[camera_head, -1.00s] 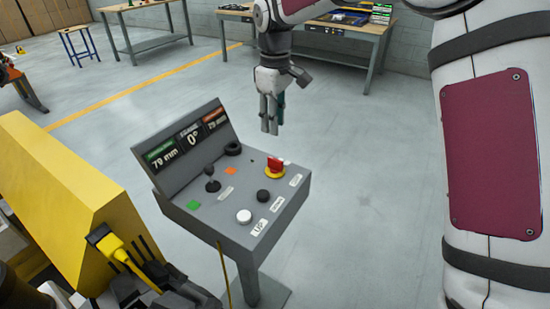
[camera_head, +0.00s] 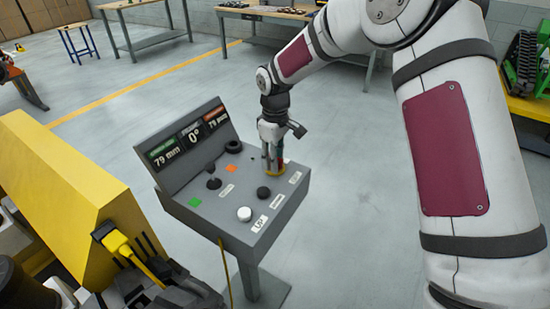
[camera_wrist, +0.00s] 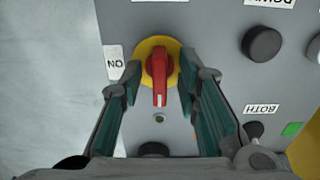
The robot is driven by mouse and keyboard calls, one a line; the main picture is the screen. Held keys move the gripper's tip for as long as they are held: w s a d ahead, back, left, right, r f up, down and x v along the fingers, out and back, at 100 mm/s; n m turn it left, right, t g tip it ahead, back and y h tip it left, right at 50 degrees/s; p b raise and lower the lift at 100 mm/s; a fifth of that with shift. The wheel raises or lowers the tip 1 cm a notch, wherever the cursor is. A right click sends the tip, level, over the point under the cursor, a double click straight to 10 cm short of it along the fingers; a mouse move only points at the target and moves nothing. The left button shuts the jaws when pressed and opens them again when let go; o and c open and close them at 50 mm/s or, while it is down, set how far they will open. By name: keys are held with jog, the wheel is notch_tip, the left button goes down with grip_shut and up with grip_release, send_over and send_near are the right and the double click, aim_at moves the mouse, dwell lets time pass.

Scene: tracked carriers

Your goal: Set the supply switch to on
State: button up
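The supply switch is a red rotary handle (camera_wrist: 160,77) on a round yellow plate (camera_wrist: 150,50), set in the grey control panel (camera_head: 232,205). In the wrist view the handle's bar points toward the bottom of the picture, and an "ON" label (camera_wrist: 115,62) sits left of the plate. My gripper (camera_wrist: 158,85) is open, with one finger on each side of the handle and gaps visible between. In the head view my gripper (camera_head: 272,165) is right over the switch and hides most of it; some yellow plate (camera_head: 276,171) shows below the fingers.
Beside the switch are a black button (camera_head: 263,192), a white button (camera_head: 244,214) and a black joystick (camera_head: 213,182). The panel's display (camera_head: 187,138) rises behind the controls. A yellow machine (camera_head: 70,190) stands at the left. The floor right of the panel is clear.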

grip_shut()
jog(key=shift+m, duration=0.3)
jog(key=m+b, duration=0.1)
jog(key=m, duration=0.5)
jog(key=shift+m+b, duration=0.3)
jog(key=shift+b, duration=0.1)
jog(key=m, duration=1)
jog(key=shift+m, duration=0.4)
